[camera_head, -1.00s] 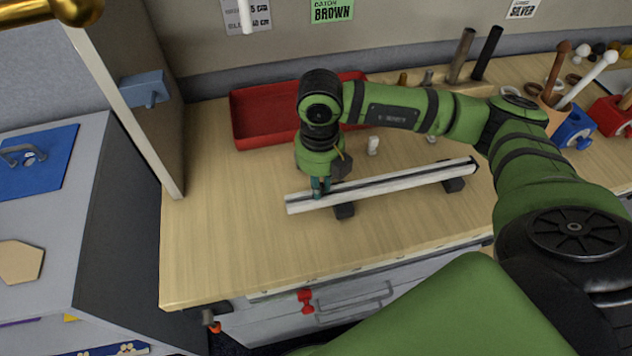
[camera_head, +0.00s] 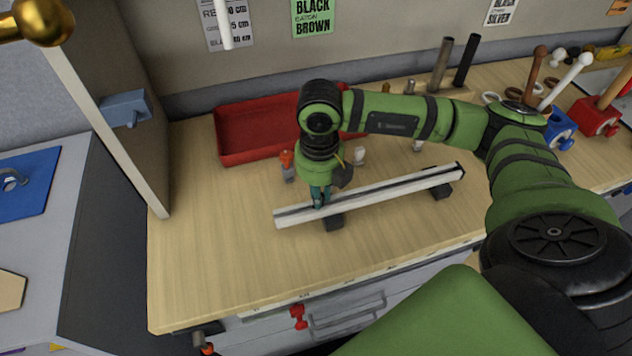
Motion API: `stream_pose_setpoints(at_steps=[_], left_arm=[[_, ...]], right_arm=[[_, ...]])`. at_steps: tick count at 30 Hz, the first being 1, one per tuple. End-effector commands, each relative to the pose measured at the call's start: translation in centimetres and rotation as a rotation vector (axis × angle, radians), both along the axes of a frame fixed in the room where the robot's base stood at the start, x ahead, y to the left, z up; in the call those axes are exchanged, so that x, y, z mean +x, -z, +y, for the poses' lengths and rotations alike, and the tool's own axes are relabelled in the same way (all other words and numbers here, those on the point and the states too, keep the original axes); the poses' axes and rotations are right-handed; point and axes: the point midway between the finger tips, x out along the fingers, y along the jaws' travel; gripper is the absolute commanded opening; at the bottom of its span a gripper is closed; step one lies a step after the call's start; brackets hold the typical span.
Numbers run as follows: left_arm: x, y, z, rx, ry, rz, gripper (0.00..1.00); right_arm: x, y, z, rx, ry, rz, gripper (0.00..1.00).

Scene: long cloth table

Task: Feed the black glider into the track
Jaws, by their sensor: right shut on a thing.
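The track is a long white rail (camera_head: 400,190) with a dark slot along its top. It lies slantwise on the wooden table, raised on small black blocks. My right gripper (camera_head: 320,197) points down at the rail a little in from its left end. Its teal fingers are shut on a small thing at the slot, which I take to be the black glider. The fingers hide it, and I cannot tell how far it sits in the slot. My left gripper is not in view.
A red tray (camera_head: 245,135) stands behind my right wrist. An orange-topped object (camera_head: 287,165) and a small white piece (camera_head: 360,155) stand behind the rail. Dark rods (camera_head: 466,60) and a blue block (camera_head: 560,130) are at the back right. The table front is clear.

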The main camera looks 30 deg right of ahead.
Motion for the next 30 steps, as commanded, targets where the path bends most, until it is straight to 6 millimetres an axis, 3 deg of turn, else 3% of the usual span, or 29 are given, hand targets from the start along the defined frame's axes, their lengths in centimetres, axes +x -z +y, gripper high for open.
stream_pose_setpoints(at_steps=[17,18,20,30], left_arm=[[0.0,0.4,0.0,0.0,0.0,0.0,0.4],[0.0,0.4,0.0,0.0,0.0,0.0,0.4],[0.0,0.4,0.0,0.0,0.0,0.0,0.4],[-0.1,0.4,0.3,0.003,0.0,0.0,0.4]], right_arm=[[-0.4,0.0,-1.4,0.0,0.0,0.0,0.0],[-0.4,0.0,-1.4,0.0,0.0,0.0,0.21],[-0.4,0.0,-1.4,0.0,-0.001,0.0,0.44],[-0.4,-0.1,-1.4,0.0,-0.001,-0.001,0.44]])
